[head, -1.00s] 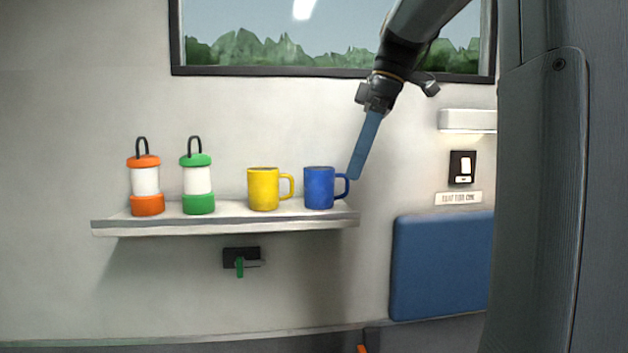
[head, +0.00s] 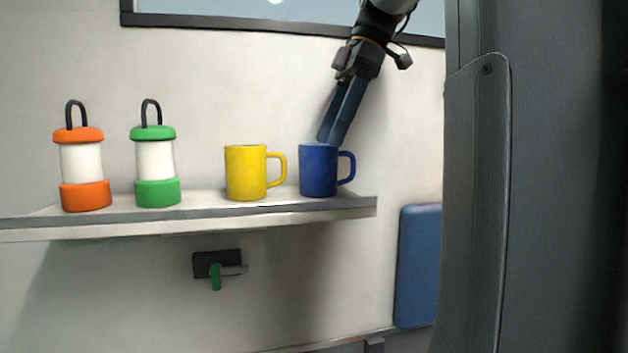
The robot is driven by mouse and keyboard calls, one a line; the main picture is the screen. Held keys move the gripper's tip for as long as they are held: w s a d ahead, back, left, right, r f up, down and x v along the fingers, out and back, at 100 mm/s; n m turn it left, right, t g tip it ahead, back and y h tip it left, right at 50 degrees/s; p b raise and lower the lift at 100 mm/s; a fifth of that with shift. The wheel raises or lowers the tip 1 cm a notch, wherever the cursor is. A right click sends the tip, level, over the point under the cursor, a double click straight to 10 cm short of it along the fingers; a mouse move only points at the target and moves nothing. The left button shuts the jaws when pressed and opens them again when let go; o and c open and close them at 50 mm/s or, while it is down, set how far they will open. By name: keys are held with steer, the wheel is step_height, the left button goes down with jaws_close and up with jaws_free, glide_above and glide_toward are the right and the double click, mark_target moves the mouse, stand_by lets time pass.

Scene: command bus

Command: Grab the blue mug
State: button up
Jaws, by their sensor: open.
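The blue mug (head: 318,172) stands upright at the right end of the wall shelf, with its handle to the right. My gripper (head: 331,138) comes down from the upper right with its two long blue fingers. The fingers are a little apart and empty. Their tips show just above the back right part of the mug's rim. I cannot tell whether they touch the mug or are behind it.
A yellow mug (head: 245,173) stands left of the blue mug. A green lantern (head: 156,192) and an orange lantern (head: 85,195) stand farther left on the shelf (head: 250,212). A black latch with a green handle (head: 216,274) is below. A window (head: 200,20) is above.

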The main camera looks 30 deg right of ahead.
mark_target(314, 165)
steer(key=p+x, duration=0.1)
steer(key=x, duration=0.2)
steer(key=a+p+x, duration=0.1)
steer(key=x, duration=0.3)
steer(key=shift+s+r, duration=0.15)
steer(key=shift+f, duration=0.4)
steer(key=c, duration=1.3)
steer(key=shift+r, duration=0.1)
